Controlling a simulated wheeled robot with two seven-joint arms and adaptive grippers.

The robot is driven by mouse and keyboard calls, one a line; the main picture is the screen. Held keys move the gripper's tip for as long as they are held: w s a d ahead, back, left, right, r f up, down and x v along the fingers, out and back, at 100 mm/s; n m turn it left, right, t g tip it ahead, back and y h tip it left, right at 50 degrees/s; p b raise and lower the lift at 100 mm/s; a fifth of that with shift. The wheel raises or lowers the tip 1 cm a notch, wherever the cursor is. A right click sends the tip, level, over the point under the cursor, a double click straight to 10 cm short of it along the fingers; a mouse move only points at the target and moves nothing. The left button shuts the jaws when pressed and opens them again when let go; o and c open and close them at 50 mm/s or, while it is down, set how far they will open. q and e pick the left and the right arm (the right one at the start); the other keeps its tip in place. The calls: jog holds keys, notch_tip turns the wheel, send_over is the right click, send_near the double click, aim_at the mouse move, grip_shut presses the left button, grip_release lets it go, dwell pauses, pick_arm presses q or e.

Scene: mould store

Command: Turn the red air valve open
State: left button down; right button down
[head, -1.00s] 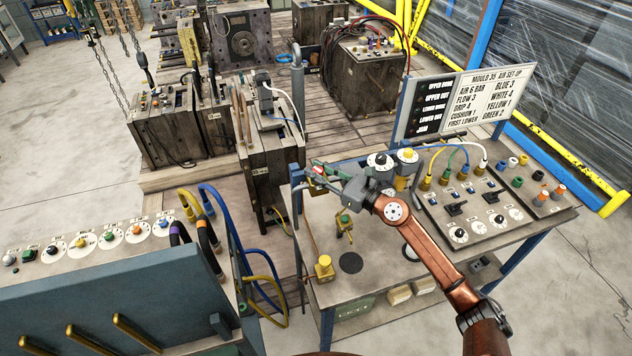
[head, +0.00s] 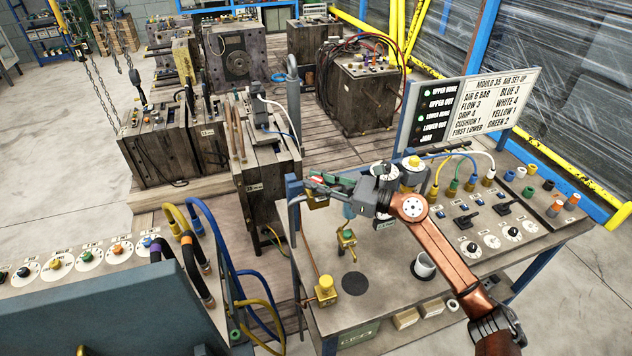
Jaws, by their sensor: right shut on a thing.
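The red air valve shows as a small red lever (head: 316,181) above a brass body (head: 317,201), at the back left corner of the work table. My right gripper (head: 326,186) reaches it from the right and is shut on the lever. The fingers hide much of the lever, so its exact angle is hard to tell. My left gripper is not in view.
A sign board (head: 468,107) stands behind. A control console (head: 75,310) with hoses is at left.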

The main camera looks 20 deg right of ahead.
jog(key=c, duration=1.6)
grip_release()
jog(key=v, duration=1.2)
